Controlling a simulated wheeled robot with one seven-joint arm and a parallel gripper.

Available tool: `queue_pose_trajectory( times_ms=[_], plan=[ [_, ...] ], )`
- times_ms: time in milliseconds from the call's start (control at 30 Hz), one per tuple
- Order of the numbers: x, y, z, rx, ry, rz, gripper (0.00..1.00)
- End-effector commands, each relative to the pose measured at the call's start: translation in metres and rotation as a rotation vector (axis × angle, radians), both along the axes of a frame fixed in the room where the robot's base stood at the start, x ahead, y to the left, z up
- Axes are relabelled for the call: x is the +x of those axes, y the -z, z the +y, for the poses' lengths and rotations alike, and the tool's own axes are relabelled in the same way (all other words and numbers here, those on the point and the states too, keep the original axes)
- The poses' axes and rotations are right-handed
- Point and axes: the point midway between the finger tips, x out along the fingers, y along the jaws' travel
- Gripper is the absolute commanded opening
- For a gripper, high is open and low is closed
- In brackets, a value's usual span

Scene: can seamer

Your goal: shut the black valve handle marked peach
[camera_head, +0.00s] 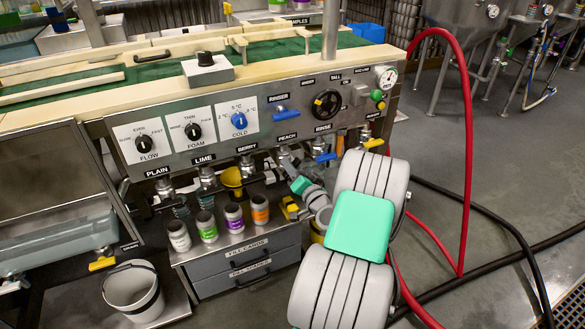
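The peach label (287,136) is on the front of the grey machine panel, right of the berry label (246,147). The peach tap (286,157) is below it, partly covered by the end of my arm. I cannot clearly make out its black handle or whether it is open. My grey and teal arm reaches in from the lower right. My gripper (284,167) is close in front of the peach tap, small and mixed with the valve parts. I cannot tell whether it touches the handle or how its fingers stand.
Plain (162,188), lime (207,176) and berry (247,165) taps are to the left; a blue rinse handle (325,157) is to the right. Several cans, such as an orange-banded one (260,210), stand on the shelf below. Red hose (467,150) runs right.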

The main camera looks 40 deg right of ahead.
Motion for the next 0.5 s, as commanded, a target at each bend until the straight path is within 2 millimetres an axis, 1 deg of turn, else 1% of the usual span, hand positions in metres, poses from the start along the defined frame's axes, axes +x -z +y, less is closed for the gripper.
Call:
queue_pose_trajectory(
  times_ms=[133, 500],
  plan=[
    [-0.0003, 0.0001, 0.0002, 0.001, 0.0, 0.0, 0.32],
    [-0.0005, 0.0001, 0.0003, 0.001, -0.001, 0.0, 0.02]
  ],
)
